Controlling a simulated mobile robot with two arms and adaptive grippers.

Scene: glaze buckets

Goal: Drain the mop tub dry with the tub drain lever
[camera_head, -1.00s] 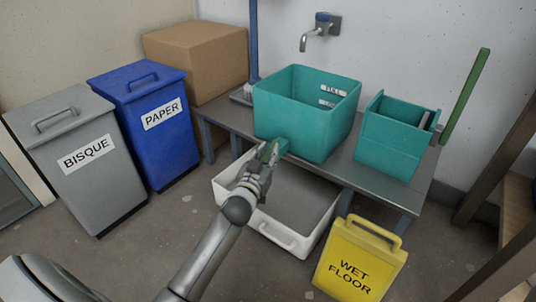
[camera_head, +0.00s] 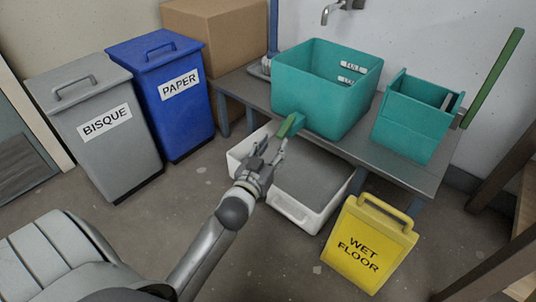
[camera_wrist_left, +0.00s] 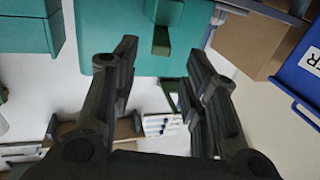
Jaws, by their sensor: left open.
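The teal mop tub (camera_head: 318,95) stands on the grey bench, with two small white labels on its inner wall. No water surface can be made out inside it. The green drain lever (camera_head: 291,125) sticks out low on the tub's near left side; it also shows in the left wrist view (camera_wrist_left: 161,40). My left gripper (camera_head: 270,148) is open and empty, just below and left of the lever and apart from it. In the left wrist view its fingers (camera_wrist_left: 160,58) spread to either side, with the lever's end beyond them. My right gripper is not in view.
A white basin (camera_head: 300,215) stands on the floor below the lever. A yellow wet-floor sign (camera_head: 368,243) is at its right. A smaller teal bucket (camera_head: 410,125) shares the bench (camera_head: 355,150). Grey (camera_head: 95,125) and blue (camera_head: 160,95) bins stand left.

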